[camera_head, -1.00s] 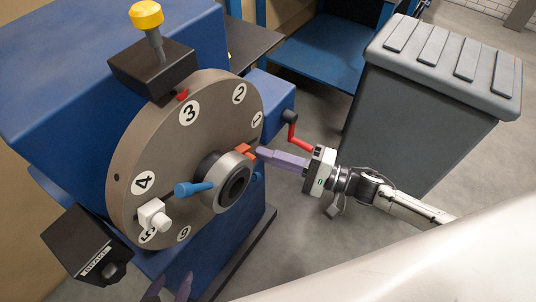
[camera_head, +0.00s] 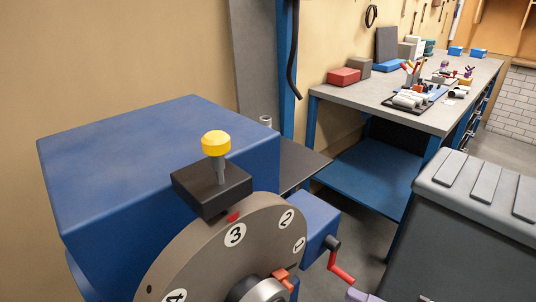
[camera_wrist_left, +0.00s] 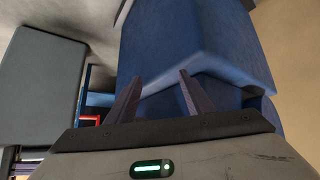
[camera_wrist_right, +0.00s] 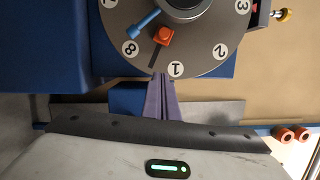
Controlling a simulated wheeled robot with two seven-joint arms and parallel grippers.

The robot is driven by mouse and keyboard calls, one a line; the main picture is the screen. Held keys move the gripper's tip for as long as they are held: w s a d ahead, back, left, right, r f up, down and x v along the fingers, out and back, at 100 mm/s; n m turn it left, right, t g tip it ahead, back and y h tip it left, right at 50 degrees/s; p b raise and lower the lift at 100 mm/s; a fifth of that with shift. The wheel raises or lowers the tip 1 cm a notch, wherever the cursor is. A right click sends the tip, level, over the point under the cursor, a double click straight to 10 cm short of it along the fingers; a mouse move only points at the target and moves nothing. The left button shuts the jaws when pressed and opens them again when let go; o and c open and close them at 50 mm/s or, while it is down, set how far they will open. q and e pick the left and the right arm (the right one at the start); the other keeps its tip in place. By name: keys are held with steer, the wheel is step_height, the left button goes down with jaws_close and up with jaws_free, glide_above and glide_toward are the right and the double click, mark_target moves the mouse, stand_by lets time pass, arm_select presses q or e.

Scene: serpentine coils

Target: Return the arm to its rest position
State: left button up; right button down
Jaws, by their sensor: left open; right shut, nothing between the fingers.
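My right gripper (camera_head: 358,296) shows only as a purple fingertip at the bottom edge of the head view, just below the red crank handle (camera_head: 341,273). In the right wrist view its fingers (camera_wrist_right: 161,78) are together and empty, pointing at the numbered grey dial (camera_wrist_right: 195,60) near label 1. An orange block (camera_wrist_right: 165,35) and a blue lever (camera_wrist_right: 145,25) on the dial lie beyond the tips. My left gripper (camera_wrist_left: 160,78) is open and empty in the left wrist view, in front of a blue machine body (camera_wrist_left: 190,45). It is outside the head view.
The blue machine (camera_head: 150,150) carries a black block with a yellow knob (camera_head: 216,143). A grey lidded bin (camera_head: 460,235) stands at the right. A workbench (camera_head: 350,97) with tools is behind. Some floor shows between machine and bin.

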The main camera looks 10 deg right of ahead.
steer(key=s+a+f+n+g+h, duration=0.1)
steer(key=s+a+f+n+h, duration=0.2)
steer(key=s+f+n+h, duration=0.2)
steer(key=s+a+f+n+g+h, duration=0.2)
steer(key=s+a+f+n+h, duration=0.2)
steer(key=f, duration=0.8)
steer(key=s+n+h, duration=0.2)
steer(key=s, duration=0.2)
steer(key=shift+h, duration=0.3)
